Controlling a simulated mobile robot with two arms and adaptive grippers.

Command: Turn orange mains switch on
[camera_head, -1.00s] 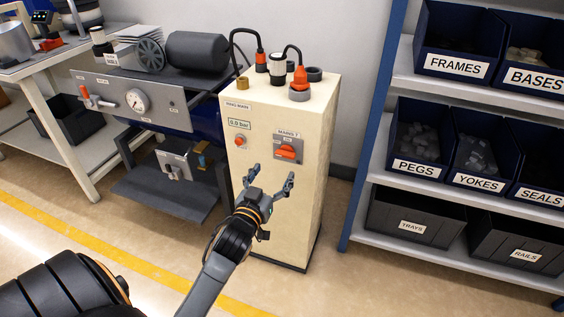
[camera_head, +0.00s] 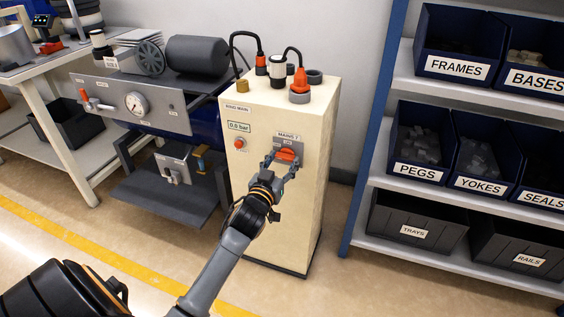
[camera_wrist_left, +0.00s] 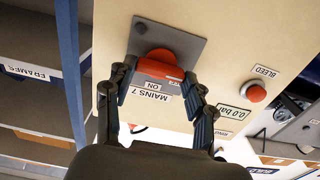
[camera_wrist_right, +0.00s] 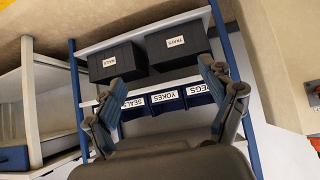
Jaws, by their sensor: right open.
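The orange mains switch (camera_head: 287,154) sits on a grey plate labelled MAINS 7 on the front of a cream cabinet (camera_head: 285,215). It also shows in the left wrist view (camera_wrist_left: 160,66), its handle lying roughly crosswise. My left gripper (camera_head: 281,161) is at the switch, with one finger at each end of the orange handle. In the left wrist view its fingers (camera_wrist_left: 158,76) are drawn in close on the handle; exact contact is hard to see. My right gripper (camera_wrist_right: 158,82) is open and empty, with shelving beyond it.
A red bleed button (camera_head: 240,143) and a display reading 0.0 bar (camera_head: 239,127) are left of the switch. Cables and plugs stand on the cabinet top. A gauge panel (camera_head: 165,106) is at the left, a bin shelf (camera_head: 400,180) at the right. Floor in front is free.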

